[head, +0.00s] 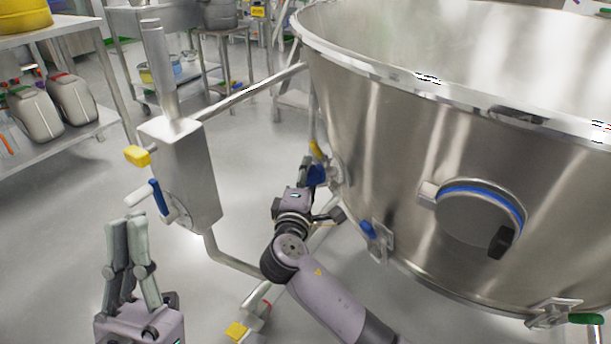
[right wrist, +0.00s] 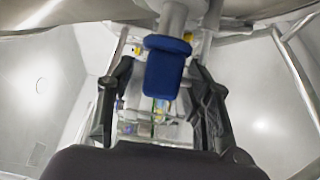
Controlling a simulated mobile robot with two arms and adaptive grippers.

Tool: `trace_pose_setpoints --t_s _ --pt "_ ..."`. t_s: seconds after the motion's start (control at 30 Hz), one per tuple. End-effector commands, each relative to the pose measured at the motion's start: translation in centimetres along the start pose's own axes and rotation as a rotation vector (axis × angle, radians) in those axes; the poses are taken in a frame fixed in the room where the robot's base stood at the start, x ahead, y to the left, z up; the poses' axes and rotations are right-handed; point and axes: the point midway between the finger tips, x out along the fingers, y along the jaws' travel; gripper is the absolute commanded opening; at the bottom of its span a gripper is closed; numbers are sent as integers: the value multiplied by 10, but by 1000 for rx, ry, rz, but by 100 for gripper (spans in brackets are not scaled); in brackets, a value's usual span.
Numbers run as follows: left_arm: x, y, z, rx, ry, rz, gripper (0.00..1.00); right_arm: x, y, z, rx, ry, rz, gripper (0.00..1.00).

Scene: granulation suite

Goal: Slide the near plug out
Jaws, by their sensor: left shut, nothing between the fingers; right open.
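A large steel vessel (head: 385,130) fills the right of the head view, with several fittings on its lower wall. A blue block-shaped grip on a metal stem (head: 317,175) is at the vessel's left side. It also shows in the right wrist view as a blue block (right wrist: 165,66), between the fingers with gaps on both sides. My right gripper (head: 322,192) is open around it. My left gripper (head: 128,222) is shut and empty, well left of the vessel. I cannot tell which fitting is the near plug.
Another blue-handled fitting (head: 369,231) sits lower on the vessel, near my right arm. A round port with a blue ring (head: 478,212) and a green handle (head: 586,319) are further right. A steel post box (head: 185,165) stands between the grippers.

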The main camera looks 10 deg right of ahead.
Motion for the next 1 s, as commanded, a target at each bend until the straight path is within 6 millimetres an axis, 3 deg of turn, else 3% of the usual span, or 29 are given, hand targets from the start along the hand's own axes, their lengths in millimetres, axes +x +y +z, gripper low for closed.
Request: trace_pose_setpoints --t_s 0.4,0.6,1.0 --pt "0 0 0 0 0 0 0 -79 -1 -1 3 3 -4 47" --pt "0 0 0 0 0 0 0 -108 0 -1 2 3 -2 47" --pt "0 0 0 1 0 0 0 -118 0 -1 1 2 1 47"
